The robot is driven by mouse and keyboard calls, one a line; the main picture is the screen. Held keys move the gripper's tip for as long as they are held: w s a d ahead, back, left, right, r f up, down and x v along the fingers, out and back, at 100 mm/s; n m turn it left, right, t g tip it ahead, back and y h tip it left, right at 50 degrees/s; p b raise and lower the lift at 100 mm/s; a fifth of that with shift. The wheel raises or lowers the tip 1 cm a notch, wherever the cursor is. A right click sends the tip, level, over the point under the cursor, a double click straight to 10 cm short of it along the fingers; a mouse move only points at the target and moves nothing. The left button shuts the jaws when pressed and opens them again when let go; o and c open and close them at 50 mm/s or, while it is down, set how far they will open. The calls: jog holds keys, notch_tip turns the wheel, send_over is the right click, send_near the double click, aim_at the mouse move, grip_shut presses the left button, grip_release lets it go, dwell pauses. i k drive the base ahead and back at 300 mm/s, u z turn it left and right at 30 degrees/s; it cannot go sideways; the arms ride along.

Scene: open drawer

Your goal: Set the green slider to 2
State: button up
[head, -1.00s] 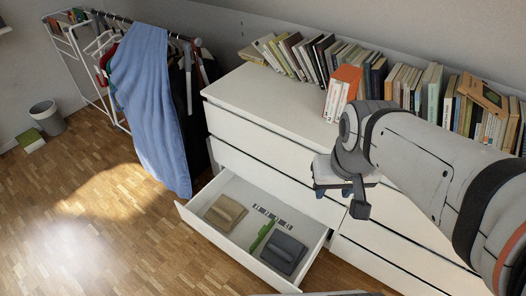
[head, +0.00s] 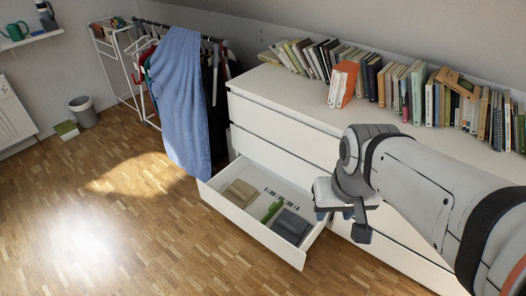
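The green slider (head: 272,210) is a slim green piece inside the open white drawer (head: 245,223). A pale strip with dark marks (head: 285,198) lies along the drawer floor beside it. The marks are too small to read. My gripper (head: 347,222) is at the right, above and to the right of the drawer in the picture and apart from the slider. It points downward and holds nothing that I can see. Its fingers are seen at an angle, so their opening is unclear.
The drawer also holds a tan folded item (head: 239,193) and a dark grey folded item (head: 291,226) close to the slider. The white dresser (head: 290,117) carries books. A clothes rack with a blue cloth (head: 184,105) stands left. The wooden floor (head: 130,235) in front is clear.

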aim_at(274, 208)
jog(key=u, duration=0.1)
jog(key=i, duration=1)
jog(key=u, duration=0.05)
